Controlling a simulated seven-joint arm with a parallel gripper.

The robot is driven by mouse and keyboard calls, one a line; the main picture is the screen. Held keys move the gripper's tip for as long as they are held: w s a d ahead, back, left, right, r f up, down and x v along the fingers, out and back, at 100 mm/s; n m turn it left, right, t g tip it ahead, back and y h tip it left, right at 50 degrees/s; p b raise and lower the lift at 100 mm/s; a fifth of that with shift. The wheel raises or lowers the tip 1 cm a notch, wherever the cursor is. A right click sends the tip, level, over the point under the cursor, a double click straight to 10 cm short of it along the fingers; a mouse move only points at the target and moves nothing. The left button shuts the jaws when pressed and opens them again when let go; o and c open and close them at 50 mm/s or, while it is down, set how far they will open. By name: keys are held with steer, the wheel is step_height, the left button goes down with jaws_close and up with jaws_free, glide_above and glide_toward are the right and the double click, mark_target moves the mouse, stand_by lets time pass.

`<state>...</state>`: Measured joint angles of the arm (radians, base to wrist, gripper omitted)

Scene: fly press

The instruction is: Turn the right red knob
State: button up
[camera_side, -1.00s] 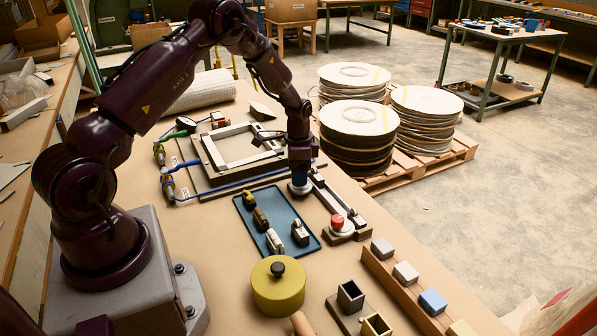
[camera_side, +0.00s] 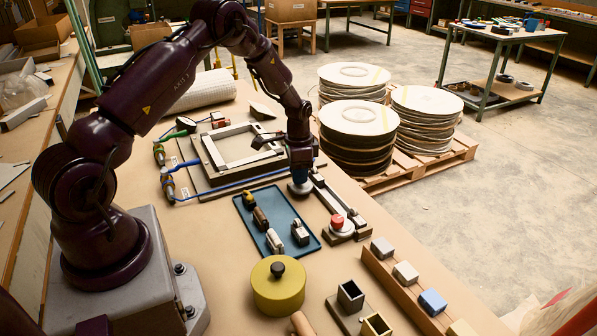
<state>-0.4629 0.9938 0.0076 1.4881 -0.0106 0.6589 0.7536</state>
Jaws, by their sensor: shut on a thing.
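My gripper (camera_side: 300,183) points down at the far end of this fixture. It is shut on a knob there, over a pale round base (camera_side: 300,189). The gripper hides that knob, so its colour and angle cannot be seen. The near red knob stands clear of the gripper.
A blue tray (camera_side: 258,248) with several small parts lies left of the fixture. A metal frame (camera_side: 212,152) with cables lies behind it. A yellow round pot (camera_side: 278,291), small open boxes (camera_side: 350,297) and a block rack (camera_side: 405,287) stand nearer.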

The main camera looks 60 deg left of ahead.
steer(key=n, duration=0.8)
steer(key=shift+n, duration=0.4)
steer(key=n, duration=0.4)
steer(key=shift+n, duration=1.8)
steer(key=o, duration=0.9)
steer(key=shift+r, duration=0.1)
step_height(320, 180, up, 13)
steer(key=shift+f, duration=0.1)
